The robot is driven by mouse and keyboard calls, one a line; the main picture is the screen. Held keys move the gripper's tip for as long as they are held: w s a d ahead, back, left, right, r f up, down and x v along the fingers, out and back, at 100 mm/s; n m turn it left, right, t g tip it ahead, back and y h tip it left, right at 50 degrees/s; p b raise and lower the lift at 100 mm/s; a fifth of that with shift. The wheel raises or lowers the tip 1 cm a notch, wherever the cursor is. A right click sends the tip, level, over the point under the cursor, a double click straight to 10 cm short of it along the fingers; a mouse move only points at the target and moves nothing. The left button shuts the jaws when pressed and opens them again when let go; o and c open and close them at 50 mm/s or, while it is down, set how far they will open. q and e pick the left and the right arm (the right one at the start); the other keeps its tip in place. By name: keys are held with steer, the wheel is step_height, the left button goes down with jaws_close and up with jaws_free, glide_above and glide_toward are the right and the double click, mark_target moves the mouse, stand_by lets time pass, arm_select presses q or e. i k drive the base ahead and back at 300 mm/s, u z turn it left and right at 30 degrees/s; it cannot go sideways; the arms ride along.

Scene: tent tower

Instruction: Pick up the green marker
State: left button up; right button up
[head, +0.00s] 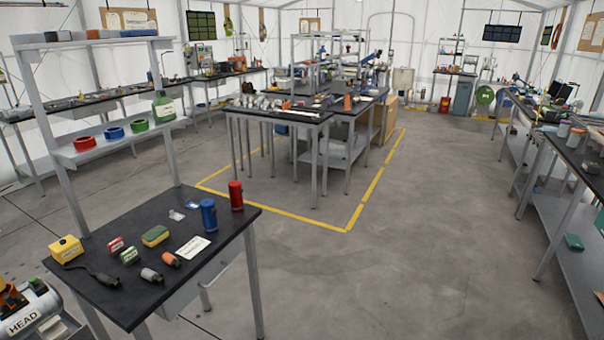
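I cannot make out a green marker for certain in the head view. On the black table at the lower left (150,307) lie a small green block with a pale label (130,256) and a yellow-and-green sponge-like block (155,236). Near them are a small white-grey cylinder (151,275) and an orange one (172,260), both with dark ends. A blue can (209,215) and a red can (236,195) stand upright at the table's right back. A green labelled bottle (164,107) stands on the shelf above. Neither of my grippers is in view.
The table also holds a yellow box (66,249), a small red block (116,244) and a white card (194,247). Red (85,143), blue (115,133) and green (139,126) rings lie on the shelf. The floor right of the table (400,270) is clear.

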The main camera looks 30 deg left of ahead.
mark_target(131, 255)
steer(key=u, duration=0.05)
steer(key=i, duration=1.5)
steer(key=u, duration=0.55)
steer(key=i, duration=1)
steer(key=u, duration=1.75)
steer(key=i, duration=1)
steer(key=u, duration=0.8)
